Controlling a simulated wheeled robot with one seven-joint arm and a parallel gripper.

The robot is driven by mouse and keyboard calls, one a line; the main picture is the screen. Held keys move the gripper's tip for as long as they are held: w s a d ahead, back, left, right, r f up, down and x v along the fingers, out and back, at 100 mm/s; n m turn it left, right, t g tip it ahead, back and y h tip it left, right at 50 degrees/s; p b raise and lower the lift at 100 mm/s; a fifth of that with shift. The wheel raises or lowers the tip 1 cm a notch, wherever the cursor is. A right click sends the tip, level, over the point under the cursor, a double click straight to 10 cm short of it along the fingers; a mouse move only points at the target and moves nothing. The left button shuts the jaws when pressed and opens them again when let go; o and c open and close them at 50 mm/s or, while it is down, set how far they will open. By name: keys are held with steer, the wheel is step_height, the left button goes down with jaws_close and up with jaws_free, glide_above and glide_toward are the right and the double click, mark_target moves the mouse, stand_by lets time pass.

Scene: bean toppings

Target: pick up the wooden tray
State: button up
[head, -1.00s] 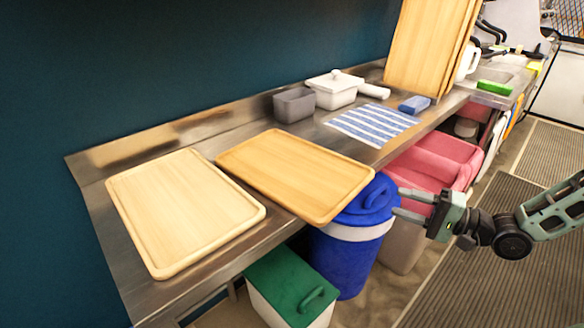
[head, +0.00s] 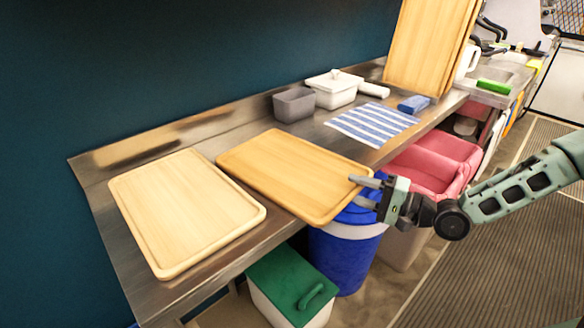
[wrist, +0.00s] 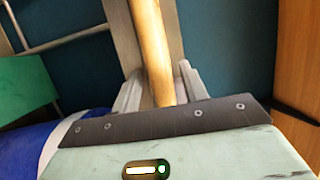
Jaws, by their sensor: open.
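Two wooden trays lie flat on the steel counter: a pale one (head: 185,212) at the left and a more golden one (head: 292,172) beside it, whose front right corner overhangs the counter's front edge. My gripper (head: 357,190) is open at the right end of the golden tray, its fingers around that edge. In the wrist view the tray's edge (wrist: 150,40) runs between the two fingers (wrist: 158,85), one on each side. I cannot tell whether the fingers touch it.
A blue lidded bin (head: 345,250) and a green-lidded bin (head: 290,285) stand below the counter front, with pink bins (head: 425,170) to the right. A grey container (head: 294,104), white box (head: 334,90) and striped cloth (head: 372,123) sit behind. Tall boards (head: 428,45) stand upright farther back.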

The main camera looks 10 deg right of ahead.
jaws_close()
steer(key=shift+r, duration=0.15)
